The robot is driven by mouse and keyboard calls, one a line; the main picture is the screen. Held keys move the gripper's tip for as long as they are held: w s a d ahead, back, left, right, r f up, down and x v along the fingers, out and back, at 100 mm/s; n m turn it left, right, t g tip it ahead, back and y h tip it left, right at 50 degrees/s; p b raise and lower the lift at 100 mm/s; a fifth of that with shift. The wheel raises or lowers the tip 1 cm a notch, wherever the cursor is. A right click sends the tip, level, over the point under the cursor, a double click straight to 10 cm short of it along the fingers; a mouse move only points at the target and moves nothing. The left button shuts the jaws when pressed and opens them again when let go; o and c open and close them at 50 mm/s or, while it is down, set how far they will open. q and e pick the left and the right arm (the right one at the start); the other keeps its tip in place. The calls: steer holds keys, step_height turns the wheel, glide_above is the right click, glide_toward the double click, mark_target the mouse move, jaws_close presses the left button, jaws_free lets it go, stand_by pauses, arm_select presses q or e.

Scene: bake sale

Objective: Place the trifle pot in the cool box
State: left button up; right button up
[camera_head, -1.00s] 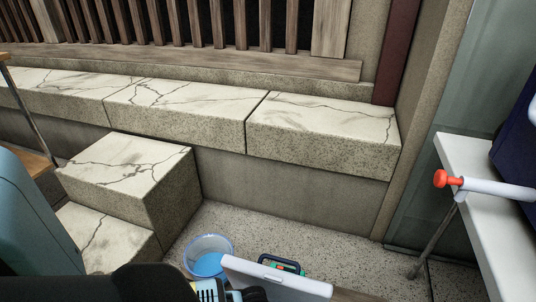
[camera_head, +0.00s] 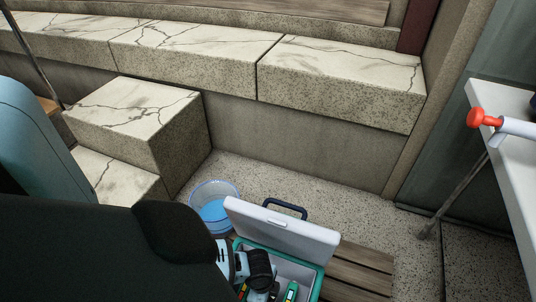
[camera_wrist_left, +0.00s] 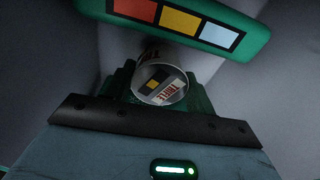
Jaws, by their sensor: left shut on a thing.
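The cool box (camera_head: 321,282) stands on the floor at the bottom of the head view, green with a pale interior. Its white lid (camera_head: 285,230) is raised, with a dark handle behind. My left arm reaches over the box from the left, and its wrist end is at the opening. In the left wrist view the trifle pot (camera_wrist_left: 160,83), round with a "TRIFLE" label, sits between the green fingers of my left gripper (camera_wrist_left: 160,96), which is shut on it. Whether the pot touches the box floor cannot be told. My right gripper is not in view.
A green bar (camera_wrist_left: 185,18) with red, yellow and blue squares is just beyond the pot. A clear tub with blue contents (camera_head: 214,210) stands behind the box, left. Wooden slats (camera_head: 355,270) lie to its right. Stone steps (camera_head: 140,120) and a white table (camera_head: 510,160) flank the floor.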

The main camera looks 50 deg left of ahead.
arm_select(q)
steer(key=shift+r, duration=0.1)
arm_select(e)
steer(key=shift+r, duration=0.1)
arm_select(q)
steer(key=shift+f, duration=0.35)
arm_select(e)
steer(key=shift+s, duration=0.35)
arm_select(q)
steer(key=o, duration=1)
steer(key=shift+o, duration=0.2)
steer(key=shift+r, duration=0.1)
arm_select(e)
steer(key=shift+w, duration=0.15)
arm_select(q)
steer(key=shift+r, duration=0.3)
step_height(320, 180, up, 12)
steer(key=a+p, duration=0.1)
steer(key=p, duration=0.5)
steer(key=shift+s, duration=0.4)
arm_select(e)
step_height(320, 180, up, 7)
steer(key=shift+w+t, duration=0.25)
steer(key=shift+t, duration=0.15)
arm_select(q)
steer(key=shift+a+f, duration=0.1)
steer(key=shift+f, duration=0.05)
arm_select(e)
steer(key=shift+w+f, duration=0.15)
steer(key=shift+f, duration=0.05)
